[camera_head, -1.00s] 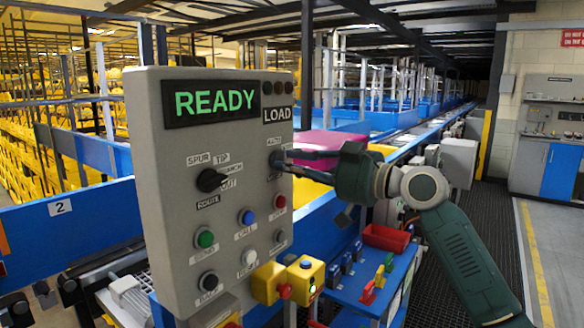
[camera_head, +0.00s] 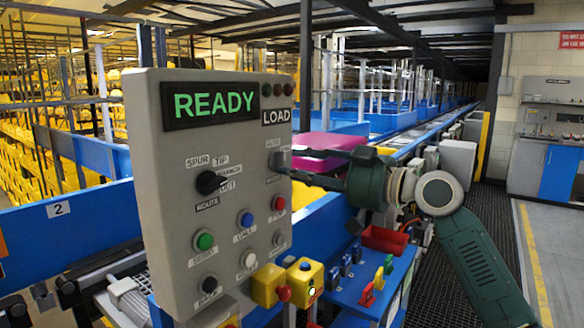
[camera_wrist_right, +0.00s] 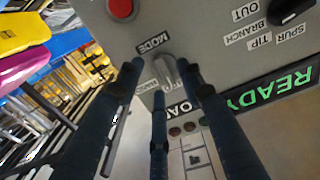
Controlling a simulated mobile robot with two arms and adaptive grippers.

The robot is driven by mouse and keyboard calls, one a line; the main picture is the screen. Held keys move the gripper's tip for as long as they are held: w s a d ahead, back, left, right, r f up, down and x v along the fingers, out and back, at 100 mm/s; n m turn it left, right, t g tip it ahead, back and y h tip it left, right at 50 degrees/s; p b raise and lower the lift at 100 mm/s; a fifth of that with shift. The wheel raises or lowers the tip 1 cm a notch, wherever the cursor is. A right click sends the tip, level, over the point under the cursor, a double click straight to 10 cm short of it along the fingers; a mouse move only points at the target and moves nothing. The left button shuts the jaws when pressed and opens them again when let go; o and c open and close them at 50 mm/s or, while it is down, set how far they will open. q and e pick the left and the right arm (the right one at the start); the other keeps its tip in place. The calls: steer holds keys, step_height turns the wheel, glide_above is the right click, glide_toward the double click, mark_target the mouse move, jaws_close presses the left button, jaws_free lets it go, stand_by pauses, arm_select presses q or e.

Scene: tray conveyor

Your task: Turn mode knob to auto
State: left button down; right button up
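The mode knob (camera_head: 278,160) is a small grey knob at the right edge of the grey control panel (camera_head: 165,200). It also shows in the right wrist view (camera_wrist_right: 167,73), with the MODE label (camera_wrist_right: 154,42) beside it and a partly hidden AUTO label (camera_wrist_right: 179,108) on its other side. My right gripper (camera_head: 294,163) is open at the knob, its fingers spread to either side of it. I cannot tell whether they touch it, nor exactly where its pointer aims. My left gripper is not in view.
The panel display (camera_head: 214,102) reads READY. A black selector knob (camera_head: 211,182), a red button (camera_head: 278,203) and other buttons sit near the mode knob. A yellow button box (camera_head: 303,275) and a red bin (camera_head: 385,239) stand below my right arm.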

steer(key=v, duration=1)
steer(key=shift+w, duration=0.15)
